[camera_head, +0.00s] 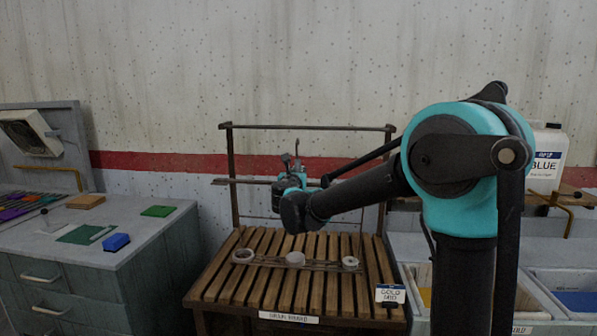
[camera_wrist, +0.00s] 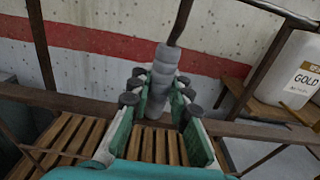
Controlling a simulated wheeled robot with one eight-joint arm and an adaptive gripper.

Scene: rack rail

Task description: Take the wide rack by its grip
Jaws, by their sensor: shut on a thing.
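My gripper (camera_head: 292,178) is in front of the upright dark frame, above the slatted bench. In the wrist view its two padded fingers (camera_wrist: 159,92) are closed on a grey ribbed grip (camera_wrist: 162,78), with a thin dark rod rising from it. A long dark bar (camera_wrist: 60,98) crosses behind the fingers in the wrist view. It also shows in the head view (camera_head: 240,181), reaching left past the frame's left post. It looks like the wide rack, but its join to the grip is hidden by the gripper.
A grey cabinet (camera_head: 110,262) with coloured pieces stands left. White containers (camera_head: 547,158) and open bins (camera_head: 575,285) are at right. The frame's top rail (camera_head: 310,127) is above my gripper.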

